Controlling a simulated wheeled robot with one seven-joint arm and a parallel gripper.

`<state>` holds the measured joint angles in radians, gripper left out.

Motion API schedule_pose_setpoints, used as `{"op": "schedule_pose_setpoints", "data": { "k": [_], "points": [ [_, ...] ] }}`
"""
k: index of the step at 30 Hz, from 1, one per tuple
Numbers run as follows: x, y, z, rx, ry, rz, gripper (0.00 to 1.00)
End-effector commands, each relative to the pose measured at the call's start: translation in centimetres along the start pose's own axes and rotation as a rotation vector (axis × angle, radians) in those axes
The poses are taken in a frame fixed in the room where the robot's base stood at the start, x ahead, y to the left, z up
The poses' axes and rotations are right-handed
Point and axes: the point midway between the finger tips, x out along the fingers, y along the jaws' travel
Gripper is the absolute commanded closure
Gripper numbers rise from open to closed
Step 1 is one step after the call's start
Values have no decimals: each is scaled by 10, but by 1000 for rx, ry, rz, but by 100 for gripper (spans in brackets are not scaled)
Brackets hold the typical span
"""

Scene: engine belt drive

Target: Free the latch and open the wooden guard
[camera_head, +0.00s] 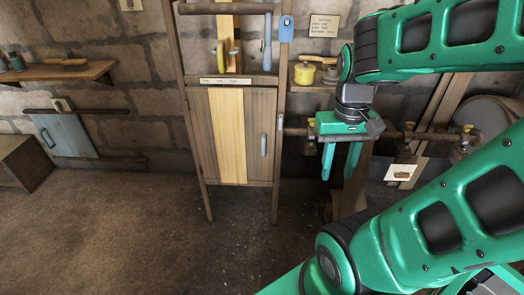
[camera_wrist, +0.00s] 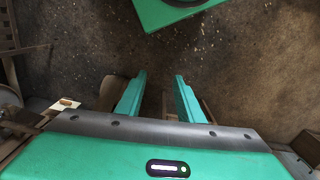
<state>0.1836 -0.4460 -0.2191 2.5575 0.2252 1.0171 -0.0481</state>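The wooden guard (camera_head: 201,135) is an upright panel of dark planks with a pale middle board, set in a wooden frame. It looks closed. A grey vertical handle (camera_head: 263,145) sits on its right side. A small grey metal piece (camera_head: 280,122) on the right post, at the guard's upper right edge, may be the latch; it is too small to tell its position. My gripper (camera_head: 338,174) hangs to the right of the guard, fingers pointing down, apart from guard and handle. It is open and empty, and its parted fingers also show in the wrist view (camera_wrist: 160,76).
A horizontal pipe with yellow fittings (camera_head: 467,129) runs behind my gripper. A shelf with a yellow pot (camera_head: 304,74) is above it. A blue tag (camera_head: 286,28) hangs on the frame's right post. The floor (camera_head: 150,240) before the guard is clear.

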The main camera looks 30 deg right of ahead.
Motion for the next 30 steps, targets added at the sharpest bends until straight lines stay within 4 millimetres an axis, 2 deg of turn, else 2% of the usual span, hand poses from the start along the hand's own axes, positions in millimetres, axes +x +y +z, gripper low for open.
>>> {"op": "schedule_pose_setpoints", "data": {
  "k": [18, 30],
  "points": [
    [93, 5, -139, -411, -59, 465, 66],
    [147, -10, -220, -813, -87, 866, 66]
  ]
}}
